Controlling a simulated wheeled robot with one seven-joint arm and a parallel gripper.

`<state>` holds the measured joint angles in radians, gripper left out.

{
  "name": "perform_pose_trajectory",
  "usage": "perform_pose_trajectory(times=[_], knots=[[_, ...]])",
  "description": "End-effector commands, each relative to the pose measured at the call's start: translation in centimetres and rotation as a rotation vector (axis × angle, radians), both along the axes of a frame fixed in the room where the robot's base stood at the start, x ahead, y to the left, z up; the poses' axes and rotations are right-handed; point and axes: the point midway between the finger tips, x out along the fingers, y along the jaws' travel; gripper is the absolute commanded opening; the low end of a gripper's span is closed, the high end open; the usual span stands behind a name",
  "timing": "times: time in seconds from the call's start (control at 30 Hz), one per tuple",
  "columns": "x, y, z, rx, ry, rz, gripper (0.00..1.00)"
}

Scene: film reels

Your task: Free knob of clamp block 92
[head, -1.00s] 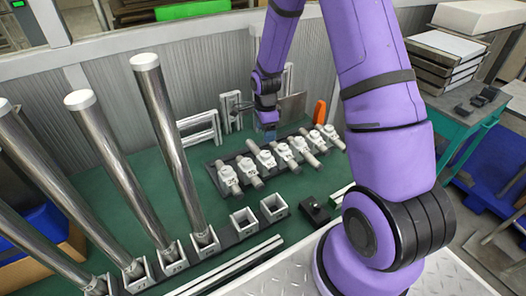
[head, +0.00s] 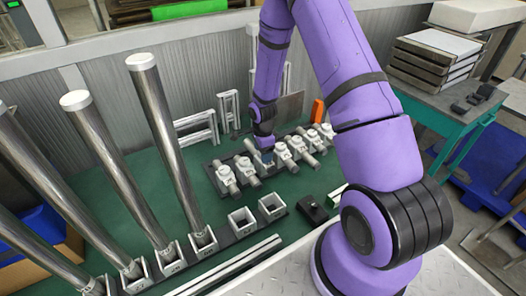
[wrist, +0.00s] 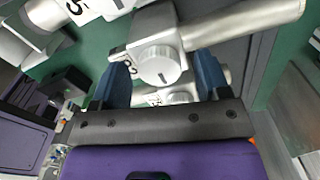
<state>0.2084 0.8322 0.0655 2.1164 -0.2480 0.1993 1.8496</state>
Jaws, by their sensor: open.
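In the wrist view a clamp block (wrist: 158,25) has a round white knob (wrist: 160,64) with a short dark line on its face. Its label is partly hidden by a finger; a 2 shows. My gripper (wrist: 161,72) is open, with one blue finger on each side of this knob. I cannot tell whether either finger touches it. In the head view my gripper (head: 266,156) is low at the row of clamp blocks, near the third from the left, and hides part of it.
Other clamp blocks stand close on both sides, such as the leftmost one (head: 226,179). A second knob (wrist: 180,97) shows beyond the fingers. Tall steel posts (head: 165,150) stand to the left. An orange piece (head: 317,111) stands behind the row.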

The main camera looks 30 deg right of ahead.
Motion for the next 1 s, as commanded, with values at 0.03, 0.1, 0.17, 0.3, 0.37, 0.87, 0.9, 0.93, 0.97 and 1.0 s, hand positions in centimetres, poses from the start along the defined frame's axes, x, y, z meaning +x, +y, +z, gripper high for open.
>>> perform_pose_trajectory(times=[0.03, 0.1, 0.17, 0.3, 0.37, 0.87, 0.9, 0.93, 0.97, 1.0], knots=[[0.00, 0.00, 0.01, 0.000, 0.000, 0.000, 0.69], [0.00, 0.00, 0.01, 0.000, 0.000, 0.000, 0.65], [0.00, 0.00, 0.02, 0.000, 0.000, 0.000, 0.51], [-0.01, 0.00, 0.02, 0.000, 0.000, 0.000, 0.20], [-0.01, 0.00, 0.02, 0.000, 0.000, 0.000, 0.20], [0.01, 0.01, 0.04, 0.000, 0.000, 0.160, 0.20], [0.01, 0.01, 0.04, 0.000, 0.000, 0.191, 0.20], [0.01, 0.01, 0.04, 0.000, 0.000, 0.215, 0.20], [0.01, 0.00, 0.04, 0.000, 0.000, 0.241, 0.20], [0.01, -0.01, 0.04, 0.000, 0.000, 0.278, 0.20]])
